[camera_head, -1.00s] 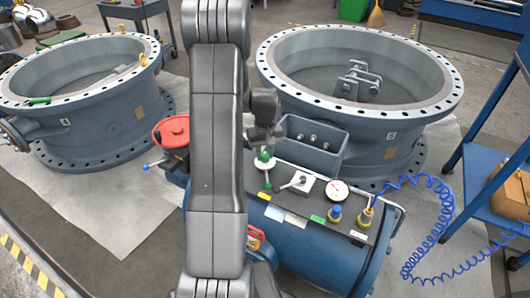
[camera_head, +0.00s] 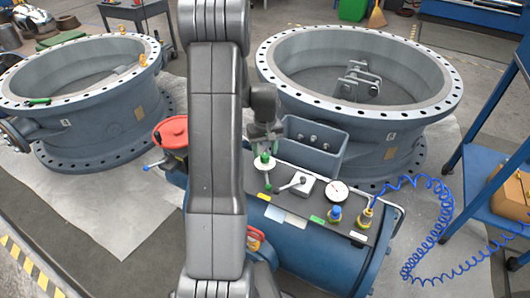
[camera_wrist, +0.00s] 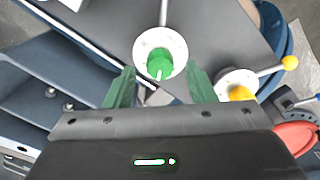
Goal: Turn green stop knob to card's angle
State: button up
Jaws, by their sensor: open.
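The green stop knob (camera_head: 264,157) stands on a white disc at the left end of the dark top plate on the blue tank. In the wrist view the green knob (camera_wrist: 160,66) sits in the middle of its white disc, just beyond the fingertips. My gripper (camera_head: 266,142) points down above the knob, partly beside my arm in the head view. In the wrist view my gripper (camera_wrist: 160,86) is open and empty, with one green finger on each side of the knob's line. I cannot make out a card that gives an angle.
A yellow-tipped lever (camera_wrist: 288,64) and a red handwheel (camera_wrist: 294,138) lie to the right in the wrist view.

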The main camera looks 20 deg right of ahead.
aim_at(265, 155)
notch_tip(265, 155, up, 12)
jog(key=p, duration=0.1)
jog(key=shift+p, duration=0.35)
jog(key=shift+f, duration=0.1)
notch_tip(265, 155, down, 14)
jog(key=shift+b, duration=1.15)
